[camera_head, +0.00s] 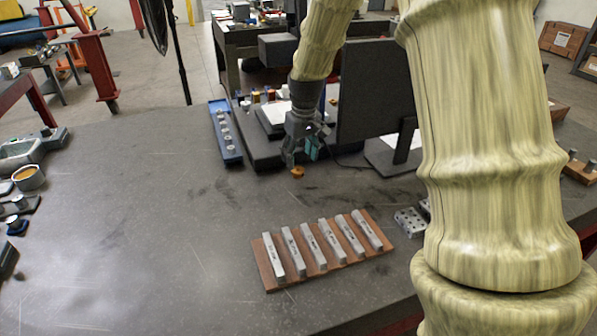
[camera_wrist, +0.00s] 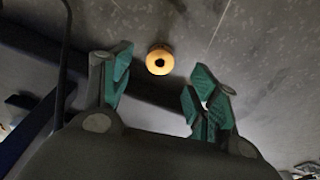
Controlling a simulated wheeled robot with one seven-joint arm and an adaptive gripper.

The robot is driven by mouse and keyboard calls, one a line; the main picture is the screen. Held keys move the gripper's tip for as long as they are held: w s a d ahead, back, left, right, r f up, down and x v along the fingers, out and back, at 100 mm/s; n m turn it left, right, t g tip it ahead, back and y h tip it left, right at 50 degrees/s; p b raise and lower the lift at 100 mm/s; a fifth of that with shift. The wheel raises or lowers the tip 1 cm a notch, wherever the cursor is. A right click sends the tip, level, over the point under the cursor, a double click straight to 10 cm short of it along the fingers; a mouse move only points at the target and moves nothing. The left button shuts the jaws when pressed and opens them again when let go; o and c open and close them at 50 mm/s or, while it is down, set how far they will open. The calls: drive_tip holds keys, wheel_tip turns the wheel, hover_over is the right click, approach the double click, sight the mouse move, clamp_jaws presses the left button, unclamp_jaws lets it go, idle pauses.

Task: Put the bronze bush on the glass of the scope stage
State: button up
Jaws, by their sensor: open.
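The bronze bush (camera_head: 297,172) is a small orange-gold ring on the dark table, in front of the scope. In the wrist view the bush (camera_wrist: 159,60) shows its dark hole and lies just beyond the gap between the fingertips. My gripper (camera_head: 303,155) is open and empty, its green-padded fingers spread just above and behind the bush. It also shows in the wrist view (camera_wrist: 158,85). The scope (camera_head: 262,150) has a dark base with a pale flat top (camera_head: 272,113), perhaps the glass stage, partly hidden by my arm.
A dark monitor (camera_head: 375,95) stands right of my gripper. A blue tray (camera_head: 225,130) of small metal parts lies left of the scope. A wooden rack (camera_head: 266,270) with several metal bars is nearer. The table's left middle is clear.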

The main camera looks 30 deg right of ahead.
drive_tip(key=shift+w+f+p, duration=0.25)
drive_tip(key=shift+f+p, duration=0.1)
drive_tip(key=shift+f, duration=0.9)
drive_tip(key=shift+w+f+p, duration=0.2)
drive_tip(key=shift+f+p, duration=0.15)
drive_tip(key=shift+f, duration=0.9)
clamp_jaws()
drive_tip(key=shift+r, duration=0.15)
wheel_tip(320, 180, up, 10)
drive_tip(key=b, duration=0.2)
drive_tip(key=shift+m, duration=0.8)
drive_tip(key=a+f, duration=0.1)
drive_tip(key=a, duration=0.4)
drive_tip(key=w+a+f, duration=0.1)
drive_tip(key=a, duration=0.3)
drive_tip(key=a+f, duration=0.2)
drive_tip(key=a, duration=0.3)
drive_tip(key=shift+w+a, duration=0.2)
drive_tip(key=shift+a, duration=0.15)
drive_tip(key=m, duration=0.1)
approach(220, 207)
drive_tip(key=f, duration=0.5)
drive_tip(key=shift+w+a+f, duration=0.1)
drive_tip(key=shift+w+a, duration=0.05)
drive_tip(key=shift+w, duration=0.2)
